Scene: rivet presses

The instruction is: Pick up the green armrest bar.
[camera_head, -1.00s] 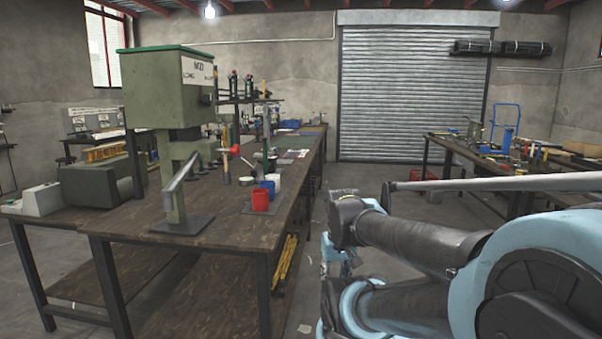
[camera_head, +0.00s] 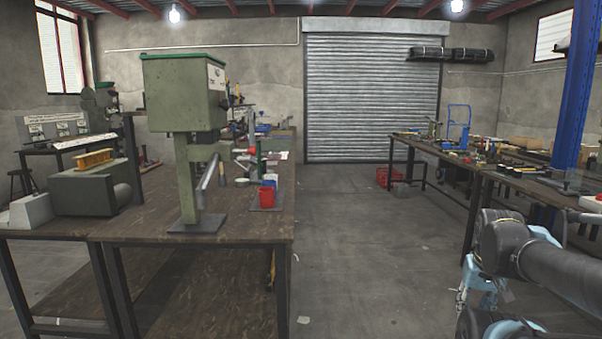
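I cannot pick out a green armrest bar with certainty. A green rivet press (camera_head: 184,95) stands upright on the wooden workbench (camera_head: 150,262) at left. A slanted grey bar (camera_head: 207,174) shows on the front of its column. A small green upright piece (camera_head: 258,160) shows behind the red cup. My arm is at the lower right, apart from the bench. The part that looks like my gripper (camera_head: 463,298) hangs below its dark joint, small and partly hidden, over the floor. I cannot see its fingers clearly, nor anything held.
A red cup (camera_head: 267,195) stands near the bench's right edge. A grey block with a yellow piece (camera_head: 93,158) sits left of the press. A second bench (camera_head: 478,168) and a blue post (camera_head: 574,85) are at right. Clear floor (camera_head: 350,240) lies between the benches.

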